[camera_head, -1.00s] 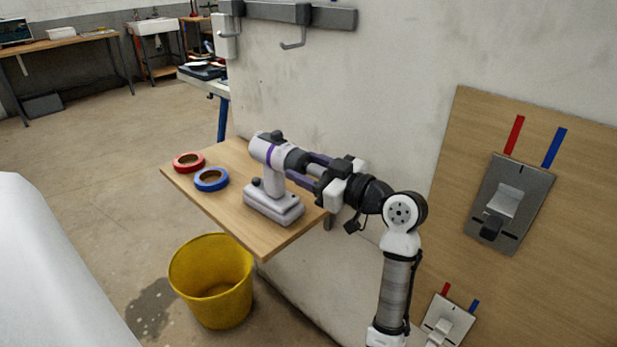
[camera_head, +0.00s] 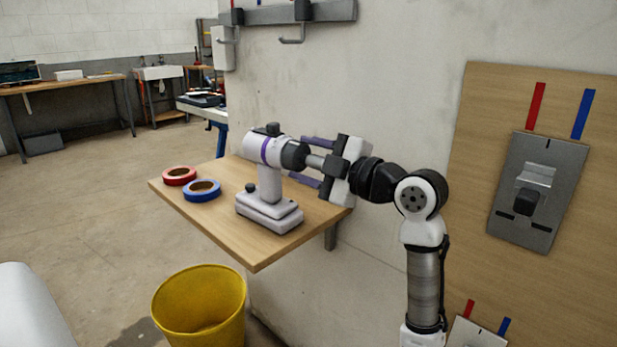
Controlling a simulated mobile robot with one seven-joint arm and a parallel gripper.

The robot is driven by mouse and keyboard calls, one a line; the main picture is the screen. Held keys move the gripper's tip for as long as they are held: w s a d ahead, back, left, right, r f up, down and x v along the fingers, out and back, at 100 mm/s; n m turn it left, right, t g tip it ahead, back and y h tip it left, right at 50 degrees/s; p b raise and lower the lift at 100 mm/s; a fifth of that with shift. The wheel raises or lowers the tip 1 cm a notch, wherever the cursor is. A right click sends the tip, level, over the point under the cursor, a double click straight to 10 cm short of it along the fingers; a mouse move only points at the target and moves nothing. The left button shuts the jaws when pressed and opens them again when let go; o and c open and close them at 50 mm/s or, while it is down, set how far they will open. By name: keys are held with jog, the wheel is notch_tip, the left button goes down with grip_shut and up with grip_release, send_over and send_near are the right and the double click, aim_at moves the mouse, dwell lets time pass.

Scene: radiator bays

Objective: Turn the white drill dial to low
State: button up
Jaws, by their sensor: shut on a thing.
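The white drill (camera_head: 268,178) stands upright on a small wooden shelf, its nose pointing right toward my gripper. It has a purple band, a dark front collar (camera_head: 293,155) and a grey shaft (camera_head: 316,163) ahead of it. My gripper (camera_head: 297,158) comes from the right. Its two purple fingers lie above and below the nose, shut on the collar. The exact finger contact is hard to see. I cannot make out any low marking or dial pointer.
A red tape roll (camera_head: 180,176) and a blue tape roll (camera_head: 201,190) lie on the shelf (camera_head: 238,245), left of the drill. A yellow bucket (camera_head: 200,310) stands below. The wall is close behind; a board (camera_head: 482,120) with a lever switch (camera_head: 531,195) is at right.

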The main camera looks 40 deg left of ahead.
jog(key=shift+f+n+b, duration=0.1)
jog(key=shift+n+b, duration=0.85)
jog(key=shift+n, duration=0.65)
jog(key=o, duration=1)
jog(key=d, duration=0.7)
jog(key=shift+d, duration=0.25)
